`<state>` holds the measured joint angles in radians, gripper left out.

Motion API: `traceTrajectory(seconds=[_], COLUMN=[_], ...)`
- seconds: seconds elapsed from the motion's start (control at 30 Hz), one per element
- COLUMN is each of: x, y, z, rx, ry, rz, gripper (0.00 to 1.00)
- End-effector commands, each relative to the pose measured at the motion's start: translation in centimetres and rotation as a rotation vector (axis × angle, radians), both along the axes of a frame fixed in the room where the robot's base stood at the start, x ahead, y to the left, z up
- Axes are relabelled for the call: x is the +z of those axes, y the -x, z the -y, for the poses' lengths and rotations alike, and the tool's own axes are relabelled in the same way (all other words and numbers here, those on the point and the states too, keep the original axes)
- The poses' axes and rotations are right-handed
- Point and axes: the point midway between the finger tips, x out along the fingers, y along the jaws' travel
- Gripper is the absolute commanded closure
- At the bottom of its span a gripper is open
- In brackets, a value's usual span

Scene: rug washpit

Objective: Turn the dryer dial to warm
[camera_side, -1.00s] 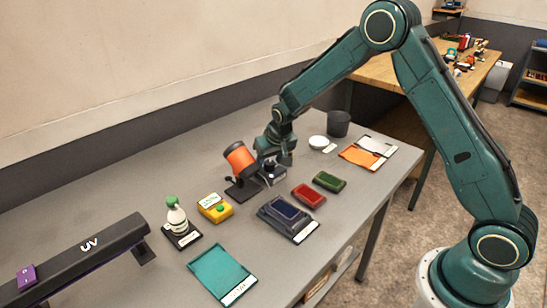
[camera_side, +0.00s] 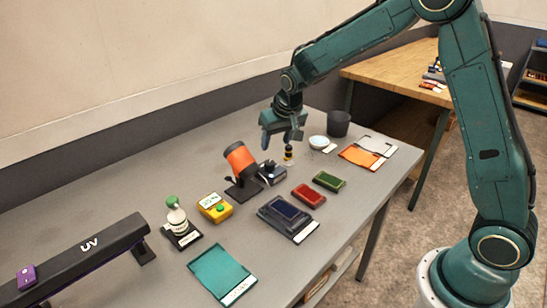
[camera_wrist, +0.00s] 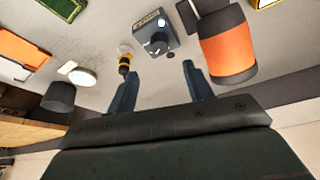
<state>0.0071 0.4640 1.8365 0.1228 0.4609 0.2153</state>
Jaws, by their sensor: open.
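The dryer is an orange barrel with dark ends (camera_side: 240,159), tilted on a black stand; it also shows at the upper right of the wrist view (camera_wrist: 228,45). Beside it sits a dark blue-grey box (camera_side: 272,173) with a round dial on top. In the wrist view the dial (camera_wrist: 157,46) has a small pale mark; its setting is too small to read. My gripper (camera_side: 284,138) is open and empty, raised above the table behind the box. In the wrist view its two fingers (camera_wrist: 157,80) are spread apart, with the dial box beyond them and not touched.
A small yellow-and-black tool (camera_side: 288,153) stands close below my gripper. A white round dish (camera_side: 318,142) and a dark cup (camera_side: 339,123) are to the right. Red (camera_side: 308,195) and green (camera_side: 329,181) pads and a blue pad (camera_side: 287,211) lie in front.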

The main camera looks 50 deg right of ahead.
Motion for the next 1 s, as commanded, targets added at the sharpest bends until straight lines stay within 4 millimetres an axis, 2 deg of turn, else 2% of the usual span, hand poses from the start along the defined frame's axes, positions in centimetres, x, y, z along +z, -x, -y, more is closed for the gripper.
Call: traceTrajectory(seconds=[0.1,0.3,0.8,1.0], x=[1.6,3.2,3.6,3.6], y=[0.6,1.2,1.4,1.0], z=[-0.2,-0.4,-0.4,-0.4], rx=[0.000,0.001,0.001,0.057], ry=[0.000,0.001,0.001,0.017], rz=[0.002,0.001,-0.001,-0.021], gripper=[0.48,0.48,0.48,0.48])
